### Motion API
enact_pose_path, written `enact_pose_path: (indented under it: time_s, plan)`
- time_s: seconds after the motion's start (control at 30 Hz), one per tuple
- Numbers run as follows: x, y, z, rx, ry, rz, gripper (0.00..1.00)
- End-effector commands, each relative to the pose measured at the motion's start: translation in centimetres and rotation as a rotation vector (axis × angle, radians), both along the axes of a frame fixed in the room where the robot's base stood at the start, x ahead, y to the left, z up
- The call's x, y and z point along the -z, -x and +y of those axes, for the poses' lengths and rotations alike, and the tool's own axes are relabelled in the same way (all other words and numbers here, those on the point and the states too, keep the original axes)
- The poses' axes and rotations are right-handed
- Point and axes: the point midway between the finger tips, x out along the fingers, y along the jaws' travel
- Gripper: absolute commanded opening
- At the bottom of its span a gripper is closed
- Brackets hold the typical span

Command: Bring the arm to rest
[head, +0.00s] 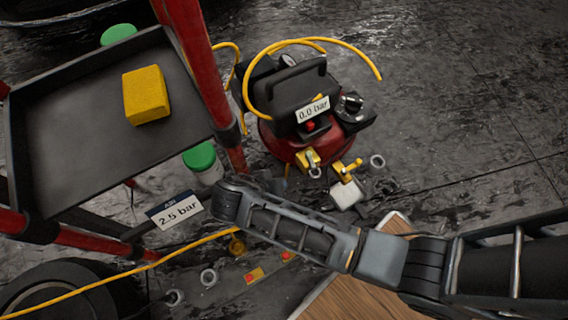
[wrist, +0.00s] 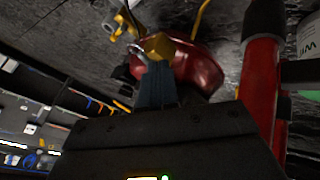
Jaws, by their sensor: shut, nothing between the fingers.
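My arm reaches in from the right edge of the head view and bends at a dark joint beside the red-framed cart (head: 35,230). My gripper is not clearly visible there. In the wrist view my gripper (wrist: 156,72) shows as two blue-grey fingers pressed together above its dark housing. It is shut and empty. Behind the fingertips are a yellow fitting (wrist: 158,45) and the red tank of the compressor (wrist: 198,68). I cannot tell the gap between them. The compressor (head: 300,95) also stands beyond the arm in the head view, with a 0.0 bar label.
A yellow sponge-like block (head: 146,94) lies on the cart's black tray (head: 75,170). A 2.5 bar sign (head: 178,210) is close to my arm. A yellow hose (head: 110,280) crosses below. A wooden board (head: 350,298) lies under the arm. Open floor (head: 470,110) extends right.

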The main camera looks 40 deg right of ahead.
Motion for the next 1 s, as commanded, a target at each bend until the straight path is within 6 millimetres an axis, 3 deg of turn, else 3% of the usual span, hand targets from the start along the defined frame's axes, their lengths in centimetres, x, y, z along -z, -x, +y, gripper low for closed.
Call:
enact_pose_path:
  time_s: [0.2, 0.53, 0.8, 1.0]
  plan:
    - [-1.1, 0.2, 0.8, -0.001, -0.001, 0.000, 0.00]
    - [-0.4, 1.1, 1.1, -0.028, -0.034, 0.004, 0.00]
    - [2.2, 7.4, 3.1, -0.258, -0.284, -0.057, 0.00]
    - [0.7, 12.0, 4.0, -0.441, -0.427, -0.193, 0.00]
